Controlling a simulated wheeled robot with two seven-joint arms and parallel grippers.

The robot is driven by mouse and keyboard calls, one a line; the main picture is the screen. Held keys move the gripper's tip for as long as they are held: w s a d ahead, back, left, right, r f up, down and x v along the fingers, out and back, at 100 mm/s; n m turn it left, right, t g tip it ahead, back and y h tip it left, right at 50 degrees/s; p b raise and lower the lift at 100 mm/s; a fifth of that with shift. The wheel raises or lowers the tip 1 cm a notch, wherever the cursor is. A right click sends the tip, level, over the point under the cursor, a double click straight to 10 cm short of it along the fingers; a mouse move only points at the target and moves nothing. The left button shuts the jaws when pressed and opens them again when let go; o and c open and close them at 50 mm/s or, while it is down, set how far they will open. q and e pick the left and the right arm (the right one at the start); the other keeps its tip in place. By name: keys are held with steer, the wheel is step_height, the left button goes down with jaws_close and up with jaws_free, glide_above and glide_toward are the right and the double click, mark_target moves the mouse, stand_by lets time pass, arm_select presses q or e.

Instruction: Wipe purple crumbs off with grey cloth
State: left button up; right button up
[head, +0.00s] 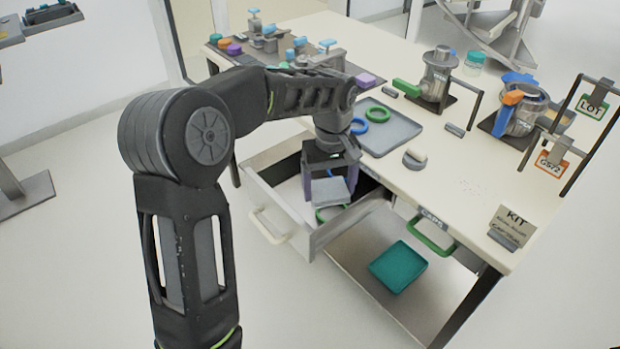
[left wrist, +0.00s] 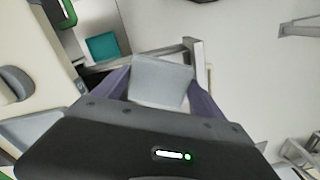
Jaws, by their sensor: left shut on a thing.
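My left gripper (head: 331,182) is shut on a flat, light grey square piece that looks like the grey cloth (head: 328,191). It holds the cloth over the open drawer (head: 313,236) at the table's front. In the left wrist view, the cloth (left wrist: 161,82) sits between the two purple fingers. Faint small specks (head: 469,186) lie on the right part of the tabletop; their colour is too pale to tell if they are the purple crumbs. My right gripper is in neither view.
A grey round-based piece (head: 414,158) stands near the front edge. Metal vessels, a KIT sign (head: 511,227) and label stands are at the right. A teal tray (head: 398,267) lies below.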

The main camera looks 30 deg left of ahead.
arm_select(q)
steer(key=w+d+f+m+b, duration=0.1)
steer(key=d+f+m+b, duration=0.2)
steer(key=d+f+m, duration=0.4)
steer(key=d+m, duration=0.2)
steer(key=d, duration=0.2)
steer(key=shift+w+f+b, duration=0.25)
steer(key=shift+w+b, duration=0.15)
steer(key=shift+r, duration=0.1)
